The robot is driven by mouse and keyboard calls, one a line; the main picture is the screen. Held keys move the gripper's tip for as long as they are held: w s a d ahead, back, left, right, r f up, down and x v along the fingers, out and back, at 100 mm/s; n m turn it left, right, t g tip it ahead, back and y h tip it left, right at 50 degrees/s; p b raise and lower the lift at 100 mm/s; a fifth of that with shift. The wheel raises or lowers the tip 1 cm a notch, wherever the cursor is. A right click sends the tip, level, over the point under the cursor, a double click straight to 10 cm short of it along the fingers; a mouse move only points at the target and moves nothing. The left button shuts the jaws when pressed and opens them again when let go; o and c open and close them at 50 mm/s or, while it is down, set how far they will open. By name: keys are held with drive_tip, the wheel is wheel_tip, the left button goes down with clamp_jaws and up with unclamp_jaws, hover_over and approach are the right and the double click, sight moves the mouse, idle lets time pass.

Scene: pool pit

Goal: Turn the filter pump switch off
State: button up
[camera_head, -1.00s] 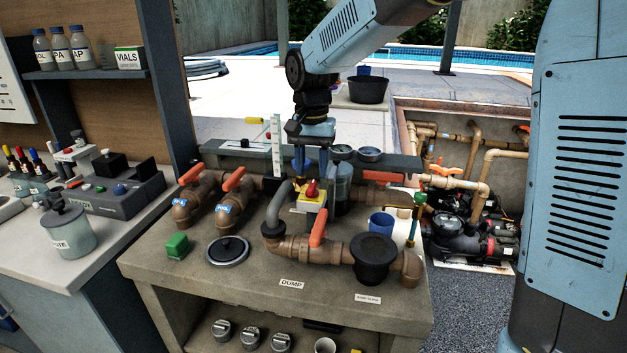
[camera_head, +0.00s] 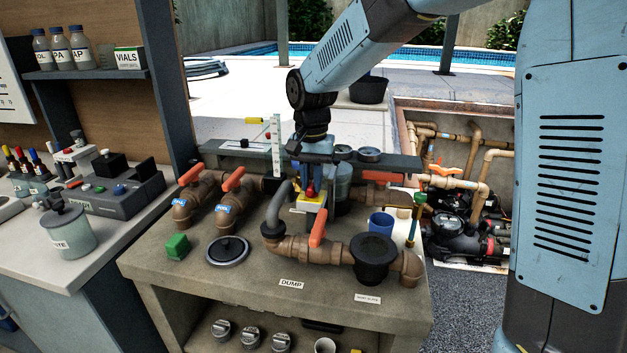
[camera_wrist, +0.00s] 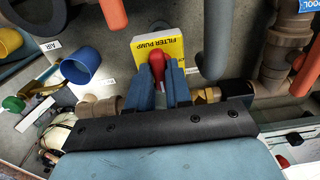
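The filter pump switch is a yellow box (camera_wrist: 172,43) labelled FILTER PUMP with a red knob (camera_wrist: 157,62). It stands behind the front pipes on the bench, and its yellow top (camera_head: 312,204) and red knob (camera_head: 310,190) also show in the head view. My gripper (camera_head: 308,184) points down over the switch. In the wrist view, the two blue fingers of my gripper (camera_wrist: 160,78) stand on either side of the red knob, with little room between. I cannot tell whether they press on it. The fingers hide part of the box.
A grey bent hose (camera_head: 275,205) and an orange-handled valve (camera_head: 318,228) stand close in front of the switch. A blue cup (camera_head: 380,223) and black funnel (camera_head: 373,257) are to the right. Two more orange-handled valves (camera_head: 232,180) are to the left.

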clamp_jaws()
drive_tip(key=shift+d+f, duration=0.1)
drive_tip(key=shift+n, duration=0.3)
drive_tip(key=n, duration=1.2)
drive_tip(key=shift+f+n, duration=0.1)
drive_tip(key=shift+n, duration=0.2)
drive_tip(key=n, duration=0.4)
drive_tip(key=shift+s+n, duration=0.1)
drive_tip(key=shift+n, duration=0.2)
